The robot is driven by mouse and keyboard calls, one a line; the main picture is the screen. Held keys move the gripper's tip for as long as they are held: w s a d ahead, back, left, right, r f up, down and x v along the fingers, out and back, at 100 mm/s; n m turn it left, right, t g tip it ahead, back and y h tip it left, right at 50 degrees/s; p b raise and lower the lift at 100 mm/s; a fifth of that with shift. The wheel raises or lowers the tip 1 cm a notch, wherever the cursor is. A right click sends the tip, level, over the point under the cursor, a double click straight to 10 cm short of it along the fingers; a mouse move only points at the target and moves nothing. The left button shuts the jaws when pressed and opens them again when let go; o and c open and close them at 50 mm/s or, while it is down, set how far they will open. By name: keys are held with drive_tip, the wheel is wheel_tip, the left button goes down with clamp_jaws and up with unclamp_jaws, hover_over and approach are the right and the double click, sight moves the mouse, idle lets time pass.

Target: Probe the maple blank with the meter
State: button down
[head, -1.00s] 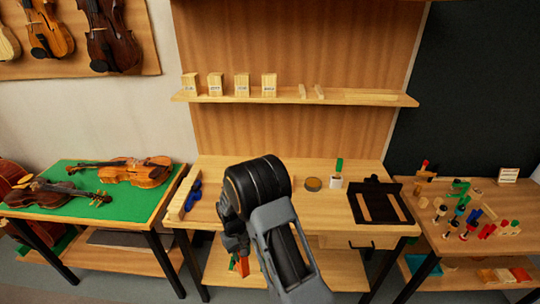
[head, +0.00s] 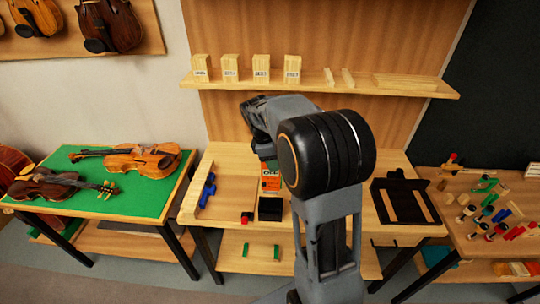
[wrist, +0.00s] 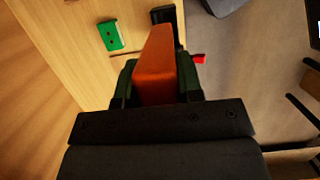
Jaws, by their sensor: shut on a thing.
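The orange meter (head: 270,182) is in my gripper (wrist: 156,72), which is shut on it. The meter also shows in the wrist view (wrist: 160,65), standing out from between the dark fingers. In the head view it is held over the front part of the bench, with a pale label or display towards me. The fingers are largely hidden there by my arm. Several pale labelled wood blocks (head: 261,68) stand on the wall shelf, above and behind the gripper and apart from it. Their labels are too small to read, so I cannot tell which is the maple blank.
The wall shelf (head: 400,88) also carries thin strips. A black block (head: 270,209) and a small red-and-black item (head: 247,217) lie at the bench's front edge. A black tray (head: 401,203) lies right; blue clamps (head: 208,190) left. Violins lie on the green-topped table (head: 70,205).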

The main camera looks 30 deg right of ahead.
sight(273, 188)
drive_tip(key=shift+a, duration=0.2)
idle(0.3)
drive_tip(key=shift+d+f+b, duration=0.1)
drive_tip(key=shift+f+b, duration=2.4)
drive_tip(key=shift+f, duration=1.85)
drive_tip(key=shift+f+b, duration=1.45)
drive_tip(key=shift+f, duration=0.65)
drive_tip(key=c, duration=0.7)
unclamp_jaws()
